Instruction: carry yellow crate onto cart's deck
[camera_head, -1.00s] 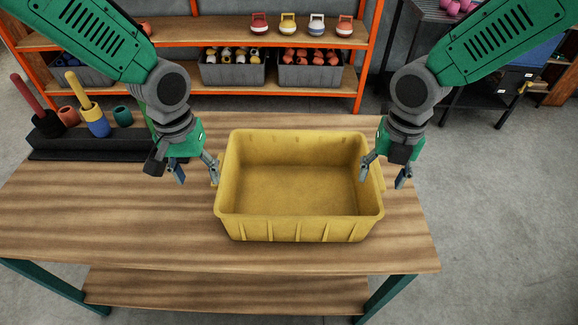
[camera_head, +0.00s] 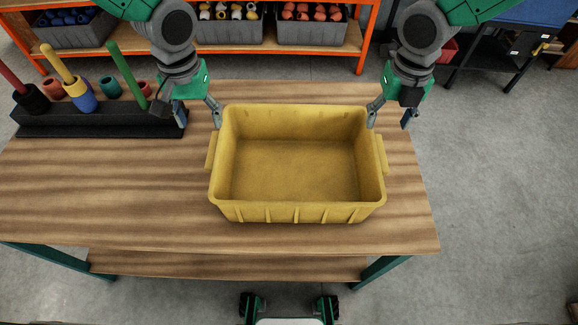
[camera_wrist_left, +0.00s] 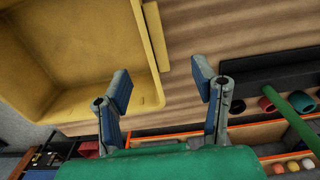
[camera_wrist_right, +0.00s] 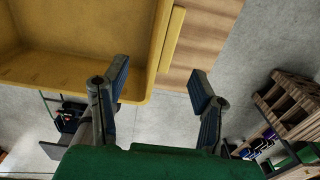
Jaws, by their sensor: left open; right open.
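The yellow crate (camera_head: 297,213) stands upright and empty on the wooden table, with a ledge-like handle on its left and right sides. My left gripper (camera_head: 200,116) is open and empty by the crate's far left corner. My right gripper (camera_head: 389,116) is open and empty by the far right corner. Each has its inner finger close to the crate; contact cannot be told. The left wrist view shows the crate's wall (camera_wrist_left: 155,50) beside the open fingers, and the right wrist view shows its wall (camera_wrist_right: 155,50) likewise. I cannot make out a cart's deck.
The table (camera_head: 100,215) has bare room left of the crate. A black rack (camera_head: 100,125) with coloured pegs and rings stands at its back left, near my left gripper. Orange shelving (camera_head: 365,40) with grey bins stands behind. Grey floor (camera_head: 500,200) lies open to the right.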

